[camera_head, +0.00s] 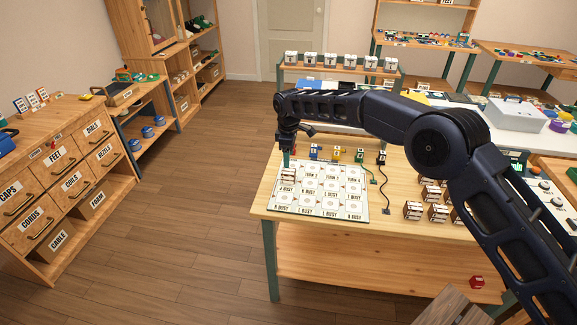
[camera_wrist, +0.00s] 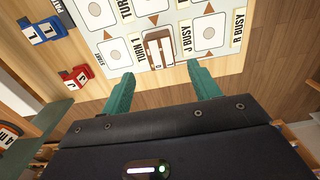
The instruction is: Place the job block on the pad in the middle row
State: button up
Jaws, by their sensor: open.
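A small brown block with white faces (camera_wrist: 158,48), which looks like the job block, stands on the white board (camera_wrist: 228,70) between the TURN 1 and J BUSY labels. The block (camera_head: 288,174) is at the board's left side in the head view. My gripper (camera_wrist: 162,82) has its two teal fingers spread wide, with the block just beyond and between the fingertips and nothing held. In the head view my gripper (camera_head: 287,158) hangs above that side of the board (camera_head: 352,209). The board carries rows of pads with circles, and some labels are too small to read.
Blue (camera_wrist: 42,30) and red (camera_wrist: 74,78) labelled blocks stand beside the board. Several brown-and-white blocks (camera_head: 438,212) stand on the table's right. Cords (camera_head: 385,190) lie between them and the board. A drawer cabinet (camera_head: 60,190) is at the left, with open floor between.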

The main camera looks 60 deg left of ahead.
jog(key=shift+r, duration=2)
